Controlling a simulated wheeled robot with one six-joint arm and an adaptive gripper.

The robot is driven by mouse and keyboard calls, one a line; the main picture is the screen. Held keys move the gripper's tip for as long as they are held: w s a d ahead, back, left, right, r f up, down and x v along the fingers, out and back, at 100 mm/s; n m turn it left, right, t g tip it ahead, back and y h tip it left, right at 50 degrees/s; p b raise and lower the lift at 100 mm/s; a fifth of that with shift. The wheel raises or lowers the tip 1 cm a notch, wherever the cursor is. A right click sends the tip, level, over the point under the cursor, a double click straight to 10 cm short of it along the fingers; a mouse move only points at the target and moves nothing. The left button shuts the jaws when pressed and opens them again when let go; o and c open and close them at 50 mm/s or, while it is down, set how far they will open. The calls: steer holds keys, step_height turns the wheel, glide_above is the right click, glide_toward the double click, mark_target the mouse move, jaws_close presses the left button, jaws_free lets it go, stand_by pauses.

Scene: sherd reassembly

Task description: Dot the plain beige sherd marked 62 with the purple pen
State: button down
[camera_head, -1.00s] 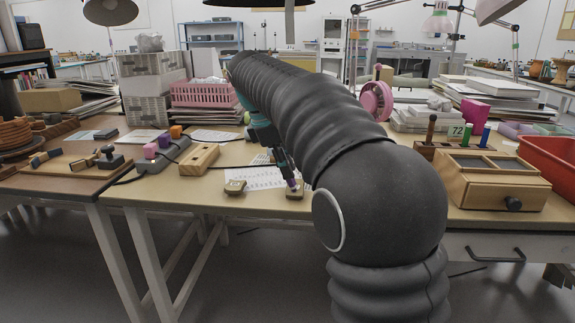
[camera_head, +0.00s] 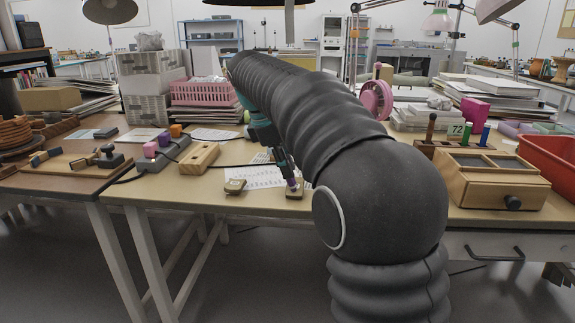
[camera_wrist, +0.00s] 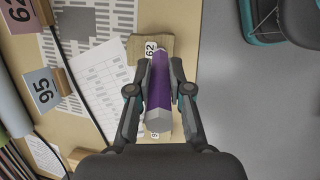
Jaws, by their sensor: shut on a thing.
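My gripper (camera_wrist: 160,92) is shut on the purple pen (camera_wrist: 160,85), seen from above in the wrist view. The sherd marked 62 (camera_wrist: 166,46), brownish beige with a white label, lies under the pen, partly hidden by it. In the head view the pen (camera_head: 293,182) points down, its lower end over the sherd (camera_head: 294,194) near the table's front edge. I cannot tell whether the tip touches it. Another small beige sherd (camera_head: 235,186) lies to the left.
A printed sheet (camera_wrist: 103,88) lies left of the sherd. Number tags 95 (camera_wrist: 42,90) and 62 (camera_wrist: 18,14) stand further left. A wooden block (camera_head: 200,159) and a wooden drawer box (camera_head: 490,182) flank the work area. The table edge is close on the right in the wrist view.

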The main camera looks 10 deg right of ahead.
steer(key=shift+r+p, duration=1.3)
steer(key=shift+r, duration=2.2)
